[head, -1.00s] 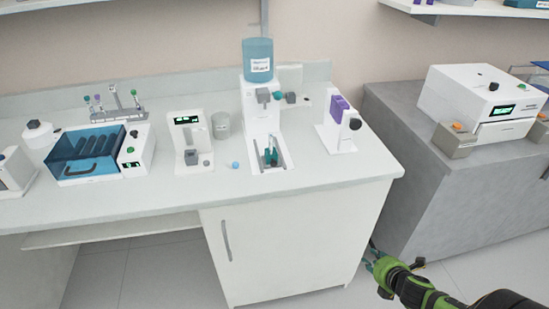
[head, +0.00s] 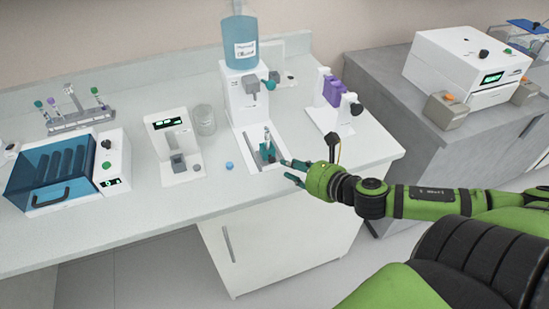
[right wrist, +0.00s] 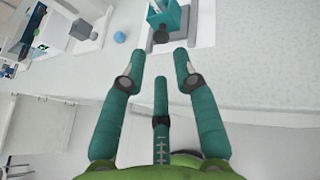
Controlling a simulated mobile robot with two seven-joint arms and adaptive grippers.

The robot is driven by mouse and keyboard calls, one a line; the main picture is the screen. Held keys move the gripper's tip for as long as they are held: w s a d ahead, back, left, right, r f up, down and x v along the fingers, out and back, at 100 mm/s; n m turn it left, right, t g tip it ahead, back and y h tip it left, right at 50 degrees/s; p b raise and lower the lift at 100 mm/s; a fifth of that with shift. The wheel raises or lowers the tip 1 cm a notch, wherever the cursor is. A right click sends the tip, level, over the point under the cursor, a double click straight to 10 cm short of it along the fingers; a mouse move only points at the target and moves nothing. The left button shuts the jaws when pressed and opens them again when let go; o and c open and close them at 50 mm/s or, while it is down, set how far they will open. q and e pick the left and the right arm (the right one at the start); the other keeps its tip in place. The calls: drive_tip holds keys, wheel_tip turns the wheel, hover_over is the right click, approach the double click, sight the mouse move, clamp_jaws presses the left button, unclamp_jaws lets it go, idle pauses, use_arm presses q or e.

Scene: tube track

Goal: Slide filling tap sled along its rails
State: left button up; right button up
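The filling tap station (head: 244,100) is a white stand with a blue bottle (head: 240,45) on top and a tap (head: 254,85) at its front. At its foot, a teal sled (head: 265,152) sits between grey rails on a white base. In the right wrist view the sled (right wrist: 168,17) shows at the top, with a dark round knob (right wrist: 160,36) facing me. My right gripper (head: 289,173) is beside the front right end of the rails, its teal fingers apart and empty. In the right wrist view the open fingers (right wrist: 160,62) point at the sled, short of the knob. My left gripper is not in view.
A small blue ball (head: 229,166) and a white device with a display (head: 175,147) stand left of the rails. A glass beaker (head: 205,120) is behind them. A white stand with purple blocks (head: 331,92) is at the right. The counter's front strip is mostly clear.

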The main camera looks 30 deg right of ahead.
sight(274, 160)
drive_tip(key=shift+x, duration=0.85)
drive_tip(key=shift+w+f, duration=0.15)
drive_tip(key=shift+w, duration=0.35)
drive_tip(key=shift+x, duration=1.15)
drive_tip(key=shift+w+f, duration=0.15)
drive_tip(key=shift+w, duration=0.1)
drive_tip(key=shift+w+a+f, duration=0.1)
drive_tip(key=shift+w+f, duration=0.05)
drive_tip(key=shift+w, duration=0.15)
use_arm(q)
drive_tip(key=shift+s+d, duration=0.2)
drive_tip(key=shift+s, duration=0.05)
use_arm(e)
clamp_jaws()
